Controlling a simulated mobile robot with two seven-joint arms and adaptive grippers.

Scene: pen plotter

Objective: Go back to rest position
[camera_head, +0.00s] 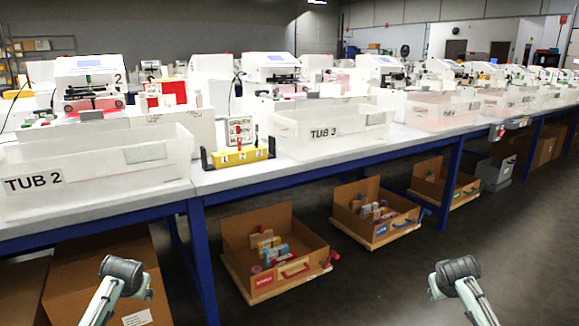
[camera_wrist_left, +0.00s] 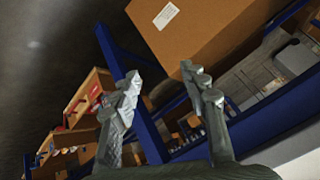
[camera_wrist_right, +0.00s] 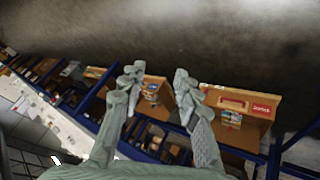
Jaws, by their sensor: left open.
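My left gripper (camera_wrist_left: 162,82) shows in the left wrist view with its two fingers spread apart and nothing between them. My right gripper (camera_wrist_right: 159,76) shows in the right wrist view, also with its fingers apart and empty. In the head view my two arms come in low at the left and right, in front of the table, and the gripper fingers cannot be seen there. Neither gripper touches anything that I can see.
A long table (camera_head: 290,177) with blue legs bears TUB 2 (camera_head: 100,187), TUB 3 (camera_head: 350,148), a yellow holder (camera_head: 240,156) and plotters. Cardboard boxes with goods (camera_head: 235,236) stand beneath it.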

